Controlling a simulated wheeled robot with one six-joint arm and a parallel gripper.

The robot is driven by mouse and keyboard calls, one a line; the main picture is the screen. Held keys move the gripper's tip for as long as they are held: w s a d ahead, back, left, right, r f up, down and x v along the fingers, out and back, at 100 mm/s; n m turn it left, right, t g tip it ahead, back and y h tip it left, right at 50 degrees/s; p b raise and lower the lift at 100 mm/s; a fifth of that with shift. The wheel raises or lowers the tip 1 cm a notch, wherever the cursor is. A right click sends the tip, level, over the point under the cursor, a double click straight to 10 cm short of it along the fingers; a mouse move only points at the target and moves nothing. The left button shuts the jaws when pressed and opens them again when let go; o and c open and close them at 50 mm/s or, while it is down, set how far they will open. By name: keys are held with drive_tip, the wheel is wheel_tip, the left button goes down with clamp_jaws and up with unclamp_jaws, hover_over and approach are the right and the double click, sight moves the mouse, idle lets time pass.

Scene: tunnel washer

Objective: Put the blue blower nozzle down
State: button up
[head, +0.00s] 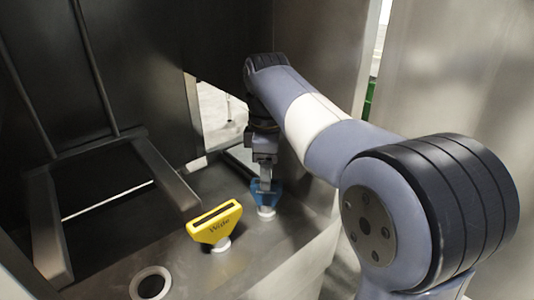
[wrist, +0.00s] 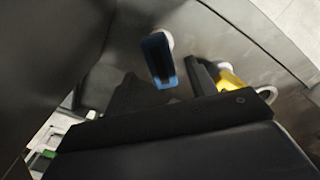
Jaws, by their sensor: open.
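The blue blower nozzle (head: 266,190) stands on a white round fitting (head: 266,211) on the metal shelf, right of the yellow nozzle. My gripper (head: 265,178) is directly above and around its upper part in the head view, hiding some of it. In the wrist view the blue nozzle (wrist: 158,60) shows beyond the dark fingers of my gripper (wrist: 165,92), which are spread apart. Whether a finger touches it cannot be told.
A yellow nozzle marked "Wide" (head: 215,222) stands on a white fitting to the left. An empty white ring (head: 150,284) is at the front left. A dark frame (head: 110,190) stands at the left. A metal wall (head: 340,110) rises close on the right.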

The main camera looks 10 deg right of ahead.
drive_tip(key=shift+r, duration=2.5)
